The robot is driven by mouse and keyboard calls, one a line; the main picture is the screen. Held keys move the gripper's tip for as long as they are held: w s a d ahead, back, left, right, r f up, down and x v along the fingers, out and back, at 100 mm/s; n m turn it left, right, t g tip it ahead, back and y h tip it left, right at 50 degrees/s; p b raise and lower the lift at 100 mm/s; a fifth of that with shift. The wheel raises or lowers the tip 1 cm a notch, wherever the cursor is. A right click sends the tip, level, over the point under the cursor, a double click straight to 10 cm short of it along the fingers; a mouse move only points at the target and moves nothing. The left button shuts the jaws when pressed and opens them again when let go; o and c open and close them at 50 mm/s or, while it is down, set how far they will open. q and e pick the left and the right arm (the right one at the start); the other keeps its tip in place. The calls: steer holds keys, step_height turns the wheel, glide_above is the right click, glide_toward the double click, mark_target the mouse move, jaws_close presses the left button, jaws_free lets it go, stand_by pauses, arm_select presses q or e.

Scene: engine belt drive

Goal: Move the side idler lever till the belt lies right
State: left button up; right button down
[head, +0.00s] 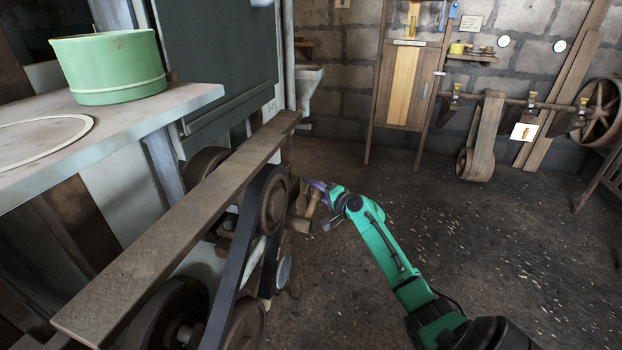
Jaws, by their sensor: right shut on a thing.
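My right gripper (322,194) on its green arm reaches in from the lower right. It is shut on the short brown handle of the side idler lever (309,206), beside the belt drive. The dark belt (230,272) runs slantwise between an upper brown pulley (273,206) and a lower wheel (247,326). A small pale wheel (284,271) sits close to the belt's right side. The belt's far side is partly hidden, so I cannot tell how it lies on every wheel. My left gripper is not in view.
A long wooden plank (170,235) runs above the drive on its left. A pale bench (110,130) with a green tub (110,68) stands at the left. The dark floor (390,190) right of the drive is open. A shaft with pulleys (520,103) lines the back wall.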

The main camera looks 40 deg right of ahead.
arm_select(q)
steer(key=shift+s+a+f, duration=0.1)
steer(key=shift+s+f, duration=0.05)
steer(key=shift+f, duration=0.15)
arm_select(e)
steer(key=shift+f, duration=0.45)
steer(key=c, duration=0.5)
jaws_free()
steer(key=shift+r, duration=0.1)
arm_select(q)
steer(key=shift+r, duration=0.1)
arm_select(e)
steer(key=shift+s, duration=0.1)
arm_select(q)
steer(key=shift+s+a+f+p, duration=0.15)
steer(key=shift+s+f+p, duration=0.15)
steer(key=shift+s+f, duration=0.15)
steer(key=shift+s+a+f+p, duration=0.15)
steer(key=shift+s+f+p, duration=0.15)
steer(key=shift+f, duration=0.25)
arm_select(e)
steer(key=s+d+r, duration=0.1)
steer(key=s, duration=1.3)
steer(key=shift+s+d+r, duration=0.15)
steer(key=shift+r, duration=0.25)
